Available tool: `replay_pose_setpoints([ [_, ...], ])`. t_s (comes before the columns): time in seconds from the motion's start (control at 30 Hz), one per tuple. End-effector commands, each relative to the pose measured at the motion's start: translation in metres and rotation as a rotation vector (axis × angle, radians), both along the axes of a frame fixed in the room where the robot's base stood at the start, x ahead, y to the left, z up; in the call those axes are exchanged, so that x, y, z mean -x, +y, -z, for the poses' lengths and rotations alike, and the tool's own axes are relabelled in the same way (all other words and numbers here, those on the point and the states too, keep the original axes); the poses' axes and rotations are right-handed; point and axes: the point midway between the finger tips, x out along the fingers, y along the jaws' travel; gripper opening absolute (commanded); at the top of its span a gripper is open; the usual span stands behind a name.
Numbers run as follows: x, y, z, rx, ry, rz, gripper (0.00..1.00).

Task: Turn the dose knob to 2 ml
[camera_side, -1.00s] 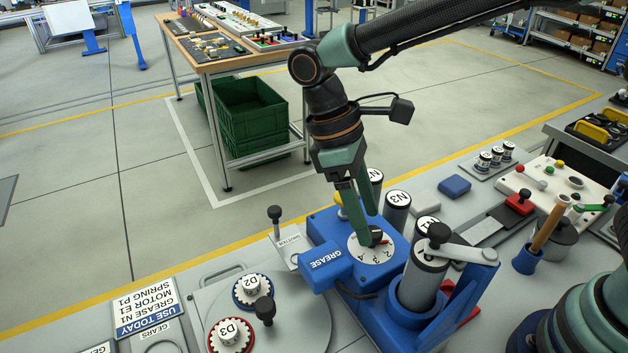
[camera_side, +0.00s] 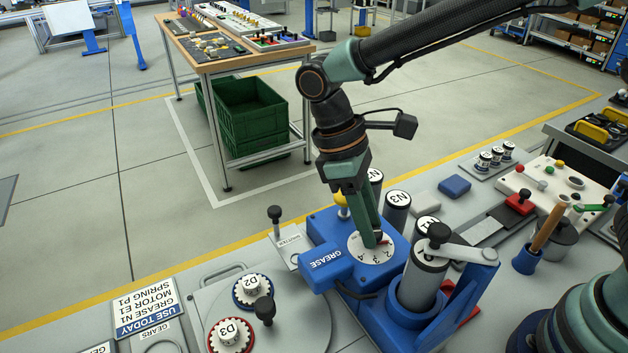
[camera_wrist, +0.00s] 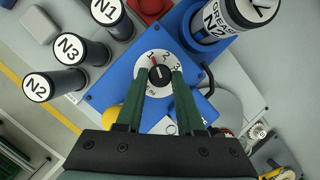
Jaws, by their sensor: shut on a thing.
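The dose knob (camera_wrist: 160,74) is a small dark knob at the middle of a white numbered dial (camera_wrist: 144,70) on a blue housing. In the wrist view its red mark points up and slightly left, close to the 1; the 2 and 3 lie to the right of it. My gripper (camera_wrist: 160,76) has a green finger on each side of the knob and is shut on it. In the side view my gripper (camera_side: 377,242) reaches down onto the dial (camera_side: 360,251), and its fingers hide most of the knob.
The blue GREASE block (camera_side: 327,262) stands left of the dial. A grease cartridge (camera_side: 424,268) in a blue stand is close on the right. Cartridges, including N3 (camera_side: 397,212), stand behind. A yellow-topped part (camera_side: 342,204) is near the fingers.

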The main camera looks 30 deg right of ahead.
Motion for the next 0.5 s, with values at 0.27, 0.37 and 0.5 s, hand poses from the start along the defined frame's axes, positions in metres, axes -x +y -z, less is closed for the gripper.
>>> replay_pose_setpoints([
  [0.27,0.001,0.0007,-0.0016,0.081,-0.042,0.218,0.0],
  [0.37,0.0006,0.0,-0.0017,0.096,-0.055,0.271,0.0],
  [0.5,0.0003,-0.0008,-0.0018,0.104,-0.061,0.299,0.0],
])
